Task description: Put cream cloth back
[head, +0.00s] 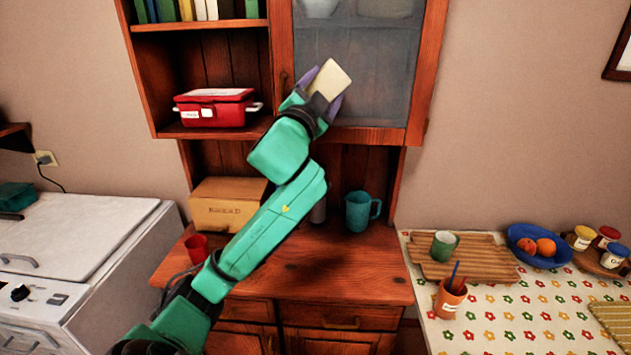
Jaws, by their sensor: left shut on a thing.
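The cream cloth (330,80) is a small pale folded pad. My left gripper (325,88) is shut on it, with a purple finger on each side. The gripper is raised in front of the glass door (378,75) of the upper cabinet, near the door's left edge. My left arm reaches up from the bottom left and hides part of the hutch and its counter. My right gripper is not in view.
A red lidded box (215,107) sits on the open shelf left of the door. A cardboard box (228,203), red cup (196,248) and teal jug (361,211) stand on the counter (330,275). A flowered table (540,310) is at right.

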